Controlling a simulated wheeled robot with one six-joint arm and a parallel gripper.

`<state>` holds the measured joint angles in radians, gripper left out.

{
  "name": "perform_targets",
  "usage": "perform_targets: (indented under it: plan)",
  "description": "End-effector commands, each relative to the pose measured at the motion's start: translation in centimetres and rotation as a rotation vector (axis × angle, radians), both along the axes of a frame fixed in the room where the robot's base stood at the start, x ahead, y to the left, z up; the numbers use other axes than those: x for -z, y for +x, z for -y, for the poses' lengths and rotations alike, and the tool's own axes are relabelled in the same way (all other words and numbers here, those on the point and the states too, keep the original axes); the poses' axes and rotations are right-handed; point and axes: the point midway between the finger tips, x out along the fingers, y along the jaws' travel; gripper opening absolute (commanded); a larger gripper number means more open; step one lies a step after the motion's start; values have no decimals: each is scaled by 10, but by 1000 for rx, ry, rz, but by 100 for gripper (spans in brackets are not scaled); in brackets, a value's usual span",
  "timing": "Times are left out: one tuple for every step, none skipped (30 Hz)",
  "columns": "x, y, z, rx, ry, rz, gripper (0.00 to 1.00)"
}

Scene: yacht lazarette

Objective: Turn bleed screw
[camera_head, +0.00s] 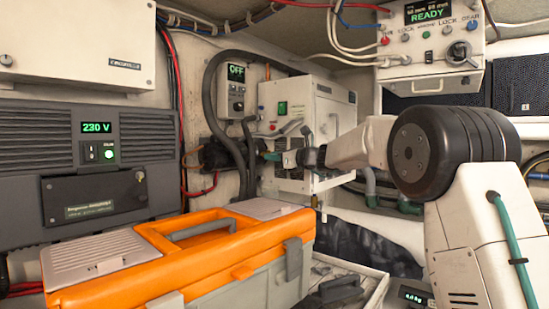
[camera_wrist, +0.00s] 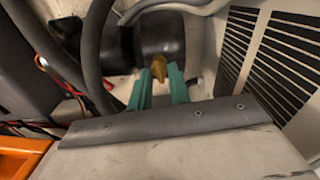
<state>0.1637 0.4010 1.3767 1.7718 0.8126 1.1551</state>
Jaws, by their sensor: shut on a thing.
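The brass-yellow bleed screw (camera_wrist: 159,66) shows in the wrist view, on the near side of a black cylindrical housing (camera_wrist: 184,36). My gripper (camera_wrist: 160,78) has two green fingers, one on each side of the screw, and is shut on it. In the head view my gripper (camera_head: 268,156) reaches left to the black housing (camera_head: 214,153) on the back wall. The screw is too small or hidden to make out there. I cannot tell the screw's turn angle.
A white vented unit (camera_head: 318,115) stands close beside my gripper. Thick grey hoses (camera_head: 212,95) loop around the housing. An orange toolbox (camera_head: 180,260) fills the front left. A control box reading READY (camera_head: 430,50) hangs at the upper right.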

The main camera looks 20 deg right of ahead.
Motion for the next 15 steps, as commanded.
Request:
perform_targets:
  plan:
    - [2, 0, -1, -3, 20, -18, 0]
    - [2, 0, -1, -3, 31, -27, 0]
    - [2, 0, -1, -3, 47, -38, 0]
    - [2, 0, -1, -3, 55, -44, 0]
    - [2, 0, -1, -3, 65, -51, 0]
    - [2, 0, -1, -3, 76, -59, 0]
    - [2, 0, -1, -3, 83, -64, 0]
    - [2, 0, -1, -3, 89, -69, 0]
    - [2, 0, -2, -3, 96, -74, 0]
    - [2, 0, -2, -3, 101, -77, 0]
    - [2, 0, -2, -3, 104, -80, 0]
    - [2, 0, -2, -3, 109, -83, 0]
    - [2, 0, -2, -3, 111, -85, 0]
    - [2, 0, -2, -3, 113, -86, 0]
    - [3, 0, -2, -3, 115, -87, 0]
